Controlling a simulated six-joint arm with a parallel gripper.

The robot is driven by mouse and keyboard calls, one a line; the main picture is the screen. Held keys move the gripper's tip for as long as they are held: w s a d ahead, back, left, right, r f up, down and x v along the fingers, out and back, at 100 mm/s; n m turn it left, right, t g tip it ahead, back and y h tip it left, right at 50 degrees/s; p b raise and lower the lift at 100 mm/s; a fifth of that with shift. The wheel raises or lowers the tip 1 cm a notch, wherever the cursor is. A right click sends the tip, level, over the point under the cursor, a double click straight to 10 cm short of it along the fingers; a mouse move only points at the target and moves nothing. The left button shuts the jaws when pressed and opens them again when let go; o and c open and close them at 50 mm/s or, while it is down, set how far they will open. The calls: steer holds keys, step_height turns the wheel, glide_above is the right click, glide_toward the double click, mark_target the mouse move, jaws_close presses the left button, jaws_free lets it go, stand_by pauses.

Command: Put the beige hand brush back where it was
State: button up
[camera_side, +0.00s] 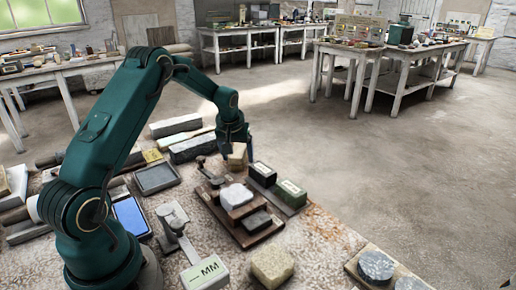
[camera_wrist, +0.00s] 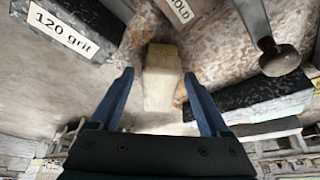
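A beige block-like object (camera_side: 237,157), which I take for the hand brush, is at the far end of the dark wooden stand on the bench. It also shows in the wrist view (camera_wrist: 161,78), between the two blue fingers. My gripper (camera_side: 235,146) is right over it, pointing down. In the wrist view my gripper (camera_wrist: 159,76) is open, with a gap between each finger and the block. Bristles do not show clearly, and I cannot tell what the block's underside rests on.
Dark labelled blocks (camera_side: 290,195) stand close to its right; a "120 grit" label (camera_wrist: 63,30) shows in the wrist view. Another beige block (camera_side: 272,266) lies at the front. A metal tool (camera_wrist: 268,40) is near the right finger.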

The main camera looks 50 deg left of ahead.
steer(key=shift+r, duration=0.1)
steer(key=s+d+r+m, duration=0.1)
steer(key=s+d+r, duration=0.2)
steer(key=d+r, duration=0.35)
steer(key=s+d+r+m, duration=0.1)
steer(key=s+d+r, duration=0.3)
steer(key=r, duration=0.5)
steer(key=s+d+f+m+t+h, duration=0.1)
steer(key=s+d+m+t+h, duration=0.1)
steer(key=s+d+m, duration=0.5)
steer(key=s+d+h, duration=0.1)
steer(key=s+d, duration=0.5)
steer(key=s, duration=0.2)
steer(key=shift+d+f, duration=0.2)
steer(key=shift+w, duration=0.1)
